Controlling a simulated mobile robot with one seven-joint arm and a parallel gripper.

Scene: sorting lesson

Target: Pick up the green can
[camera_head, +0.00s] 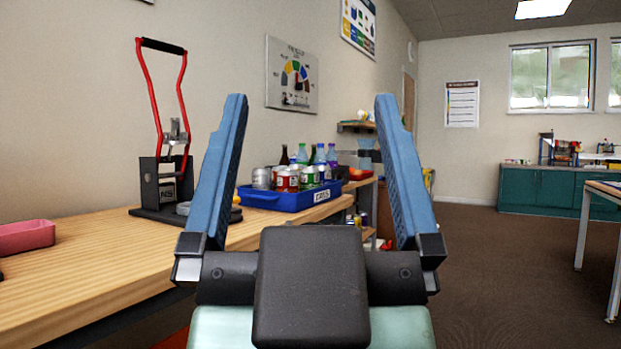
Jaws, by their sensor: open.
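My gripper (311,100) is open and empty, its two blue fingers spread wide and pointing forward in the near foreground. A blue tray (290,201) with a white label stands on the wooden workbench, seen between the fingers, well beyond them. The left finger is close to the tray's left edge in the picture, and my gripper body hides part of the bench below.
The wooden workbench (95,277) runs along the left wall. A can crusher with red handles (165,165) stands on it, and a pink bin (27,236) is at far left. Open brown floor (480,262) lies to the right, with a table (606,190) at the right edge.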

